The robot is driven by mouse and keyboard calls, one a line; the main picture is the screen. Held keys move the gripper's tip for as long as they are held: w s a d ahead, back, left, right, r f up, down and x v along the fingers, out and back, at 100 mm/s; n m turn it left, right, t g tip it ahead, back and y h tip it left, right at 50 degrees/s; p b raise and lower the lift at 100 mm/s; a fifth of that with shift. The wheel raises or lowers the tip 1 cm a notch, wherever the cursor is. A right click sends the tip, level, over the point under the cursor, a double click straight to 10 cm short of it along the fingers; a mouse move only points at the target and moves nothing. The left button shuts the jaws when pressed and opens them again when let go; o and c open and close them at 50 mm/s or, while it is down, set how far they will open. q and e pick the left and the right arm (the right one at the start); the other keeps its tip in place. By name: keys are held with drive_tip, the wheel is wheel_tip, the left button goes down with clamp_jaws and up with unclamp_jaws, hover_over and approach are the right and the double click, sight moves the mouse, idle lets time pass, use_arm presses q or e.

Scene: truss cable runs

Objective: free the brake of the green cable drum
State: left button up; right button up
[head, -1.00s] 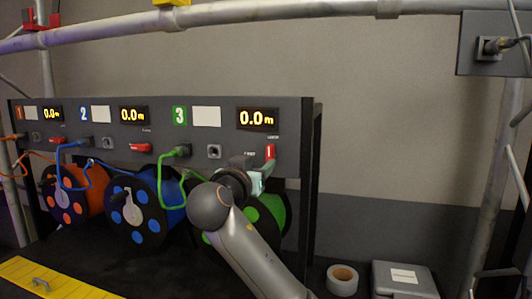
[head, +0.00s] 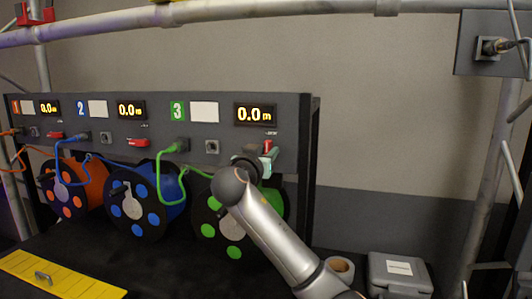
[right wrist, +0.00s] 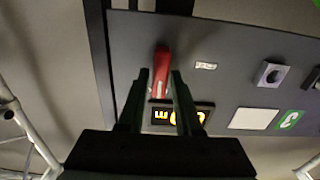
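The green cable drum (head: 235,252) hangs under panel section 3, partly hidden by my right arm. Its red brake lever (head: 268,146) stands upright on the panel, below the 0.0 m display (head: 256,114). My right gripper (head: 270,158) is at this lever. In the right wrist view, which shows the panel upside down, the red lever (right wrist: 161,72) lies between the two fingertips of my right gripper (right wrist: 160,76). The fingers look apart, with a narrow gap beside the lever; contact is not clear. My left gripper is not in view.
The red levers of section 1 (head: 55,135) and section 2 (head: 137,142) lie sideways. A green cable (head: 160,180) is plugged in left of the gripper. A tape roll (head: 340,267) and a grey case (head: 400,273) stand to the right. Scaffold tubes frame the scene.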

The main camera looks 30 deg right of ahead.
clamp_jaws()
drive_tip(key=shift+n, duration=0.4)
drive_tip(key=shift+w+a+n+p, duration=0.1)
drive_tip(key=shift+n+p, duration=0.25)
drive_tip(key=shift+n, duration=0.55)
drive_tip(key=n, duration=0.3)
drive_tip(key=shift+w+a+f+n, duration=0.1)
drive_tip(key=shift+n, duration=0.2)
drive_tip(key=n, duration=0.8)
drive_tip(key=f+n, duration=0.1)
drive_tip(key=n, duration=0.2)
drive_tip(key=shift+w+a+n+p, duration=0.1)
drive_tip(key=shift+w+n+p, duration=0.1)
drive_tip(key=shift+n+p, duration=0.15)
drive_tip(key=shift+n, duration=0.25)
